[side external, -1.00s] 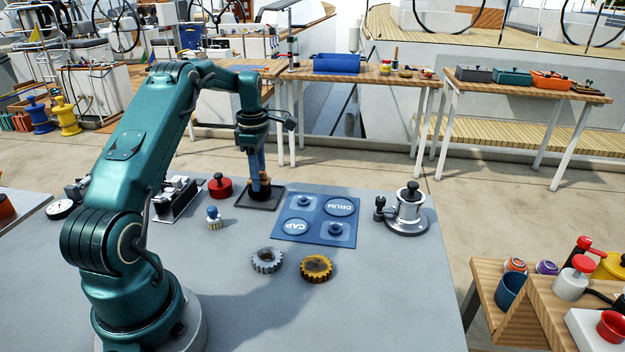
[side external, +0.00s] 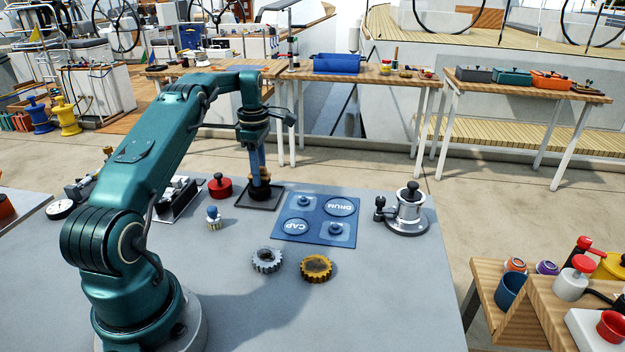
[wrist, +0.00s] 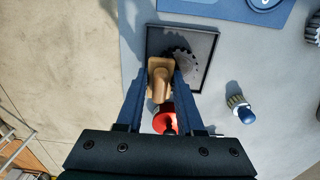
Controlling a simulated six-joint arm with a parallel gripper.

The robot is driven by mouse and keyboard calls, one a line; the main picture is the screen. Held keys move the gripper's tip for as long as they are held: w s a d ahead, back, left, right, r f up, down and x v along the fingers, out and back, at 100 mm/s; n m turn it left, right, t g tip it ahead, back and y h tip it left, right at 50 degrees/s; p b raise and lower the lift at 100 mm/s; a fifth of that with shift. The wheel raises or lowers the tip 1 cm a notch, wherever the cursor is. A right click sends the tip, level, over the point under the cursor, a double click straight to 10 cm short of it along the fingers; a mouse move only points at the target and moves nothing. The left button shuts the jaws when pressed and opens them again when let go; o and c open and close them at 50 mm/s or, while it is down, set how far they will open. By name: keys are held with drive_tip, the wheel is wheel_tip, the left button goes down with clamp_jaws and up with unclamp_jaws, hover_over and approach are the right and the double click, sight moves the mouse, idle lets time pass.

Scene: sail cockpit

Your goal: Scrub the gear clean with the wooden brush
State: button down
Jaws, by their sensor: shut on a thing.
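My gripper (side external: 259,178) is shut on the wooden brush (wrist: 160,82), whose tan body and rounded handle show between the fingers in the wrist view. The brush is over the dark square tray (side external: 251,205), beside or partly over a dark toothed gear (wrist: 183,64) in it. Whether the bristles touch the gear is hidden. In the side view, a grey gear (side external: 267,260) and a golden-brown gear (side external: 316,268) lie on the table in front, away from my gripper.
A blue mat (side external: 317,217) marked DRUM and CAP lies right of the tray, with a metal winch (side external: 407,208) beyond. A red container (side external: 220,186) and a small blue-topped brush (side external: 214,219) stand left of the tray.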

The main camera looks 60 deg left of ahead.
sight(259, 191)
drive_tip(key=shift+s+d+f, duration=0.1)
drive_tip(key=shift+s+d, duration=0.2)
drive_tip(key=shift+d, duration=0.3)
drive_tip(key=shift+s+d, duration=0.3)
drive_tip(key=shift+d, duration=0.3)
drive_tip(key=shift+s+d, duration=0.35)
drive_tip(key=shift+d, duration=0.3)
drive_tip(key=shift+s+d, duration=0.35)
drive_tip(key=shift+d, duration=0.25)
drive_tip(key=shift+a+f, duration=0.1)
drive_tip(key=shift+a, duration=0.05)
drive_tip(key=shift+w+a, duration=0.3)
drive_tip(key=shift+a, duration=0.35)
drive_tip(key=shift+w+a+r, duration=0.1)
drive_tip(key=shift+w+a, duration=0.25)
drive_tip(key=shift+a, duration=0.3)
drive_tip(key=shift+w+a+r, duration=0.1)
drive_tip(key=shift+w+a, duration=0.25)
drive_tip(key=shift+a, duration=0.3)
drive_tip(key=shift+w+a+r, duration=0.1)
drive_tip(key=shift+w+a, duration=0.25)
drive_tip(key=shift+a, duration=0.3)
drive_tip(key=shift+f, duration=0.1)
drive_tip(key=shift+d+f, duration=0.1)
